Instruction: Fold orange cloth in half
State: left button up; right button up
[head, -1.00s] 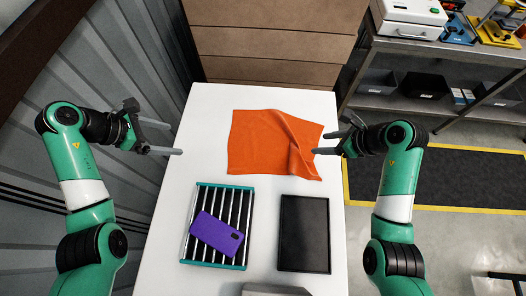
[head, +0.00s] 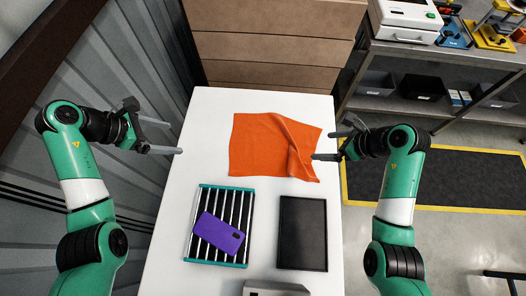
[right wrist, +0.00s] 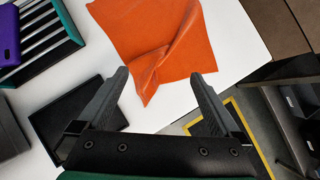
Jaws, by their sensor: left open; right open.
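The orange cloth (head: 262,145) lies on the white table, mostly flat, with a raised diagonal fold along its right side. It also shows in the right wrist view (right wrist: 150,28), with the fold's narrow end towards my gripper. My right gripper (head: 322,145) is open and empty beside the cloth's right edge; in the right wrist view its fingers (right wrist: 160,85) stand apart with the cloth's folded corner between and beyond them. Whether a fingertip touches the cloth I cannot tell. My left gripper (head: 172,138) is open and empty at the table's left edge, apart from the cloth.
A teal roller rack (head: 247,222) holds a purple phone (head: 218,233) in front of the cloth. A black tray (head: 302,232) lies to its right. A grey object (head: 275,288) is at the front edge. Brown cartons (head: 275,50) stand behind the table. White table surface is free left of the cloth.

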jog(key=p+v, duration=0.3)
jog(key=shift+w+a+r, duration=0.1)
jog(key=shift+a+r, duration=0.05)
jog(key=shift+r, duration=0.1)
jog(key=p+v, duration=0.3)
jog(key=v, duration=0.8)
jog(key=shift+r, duration=0.2)
